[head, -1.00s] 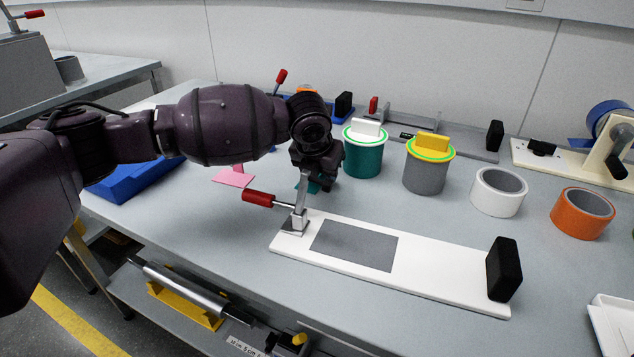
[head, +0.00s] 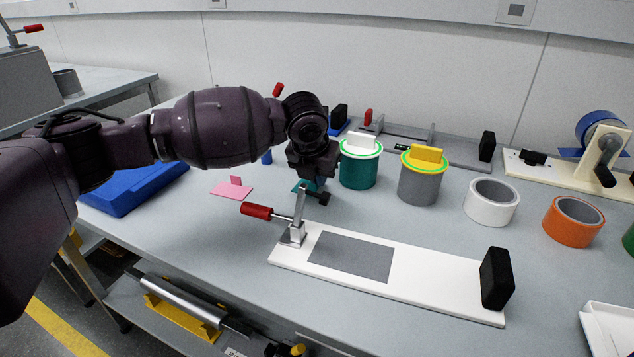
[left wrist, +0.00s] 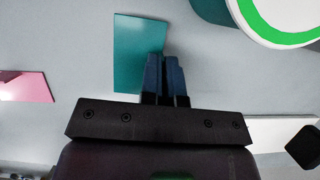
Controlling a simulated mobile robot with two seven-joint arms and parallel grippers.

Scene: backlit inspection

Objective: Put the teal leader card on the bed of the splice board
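The teal leader card (head: 301,187) lies on the bench behind the splice board, partly hidden by my left gripper in the head view. In the left wrist view the flat teal card (left wrist: 138,40) shows just beyond the fingertips. My left gripper (left wrist: 165,62) has its two blue fingers close together over the card's right edge. Whether they pinch part of the card is hidden. The white splice board (head: 440,280) lies in front, with a bare grey bed (head: 350,257), a red-handled clamp (head: 258,211) and a black block (head: 496,279). My right gripper is out of view.
A pink card (head: 226,190) lies left of the teal card. A teal tub (head: 357,172) and a grey tub (head: 420,187) stand close on the right. White (head: 490,205) and orange (head: 568,226) tape rolls stand farther right. The clamp stands between card and bed.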

